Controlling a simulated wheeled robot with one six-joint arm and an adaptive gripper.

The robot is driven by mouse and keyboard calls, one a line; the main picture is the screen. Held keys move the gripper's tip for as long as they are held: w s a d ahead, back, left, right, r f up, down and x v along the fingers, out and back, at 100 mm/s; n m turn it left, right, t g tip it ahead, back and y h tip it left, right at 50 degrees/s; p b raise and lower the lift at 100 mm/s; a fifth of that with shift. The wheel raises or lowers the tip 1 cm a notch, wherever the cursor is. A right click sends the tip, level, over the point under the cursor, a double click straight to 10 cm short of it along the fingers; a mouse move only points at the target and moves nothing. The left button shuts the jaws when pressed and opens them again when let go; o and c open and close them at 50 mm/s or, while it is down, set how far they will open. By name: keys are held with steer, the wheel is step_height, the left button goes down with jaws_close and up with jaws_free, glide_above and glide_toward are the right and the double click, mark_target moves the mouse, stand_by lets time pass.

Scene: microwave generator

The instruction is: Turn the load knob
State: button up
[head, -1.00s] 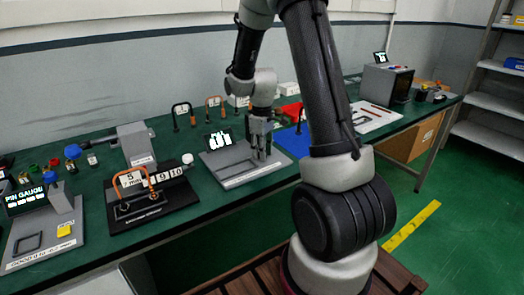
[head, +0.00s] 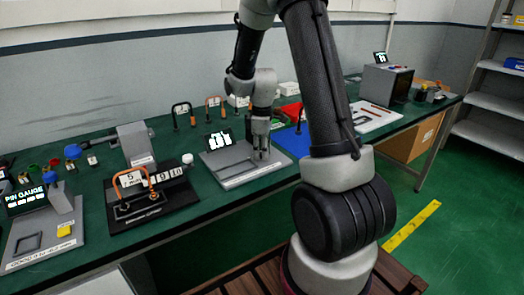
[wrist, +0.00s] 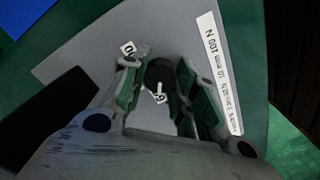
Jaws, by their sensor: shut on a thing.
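The load knob (wrist: 160,72) is a dark round knob with a white pointer mark, standing on the grey panel (wrist: 90,45) of a small device. My gripper (wrist: 162,88) points down at the panel, with its two fingers on either side of the knob, and it is shut on it. In the head view my gripper (head: 261,152) is low over the right part of the grey device (head: 235,178), and the knob is hidden there by the fingers. The device has a lit display (head: 218,141) at its back left. White labels lie on the panel in the wrist view.
A black fixture with an orange handle (head: 130,180) and number tiles stands to the left. A blue mat (head: 293,142) lies to the right of the device. A grey box-shaped machine (head: 388,83) stands farther right on the green bench.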

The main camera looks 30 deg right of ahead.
steer(key=o, duration=0.7)
steer(key=shift+o, duration=0.2)
step_height(320, 180, up, 12)
stand_by(0.4)
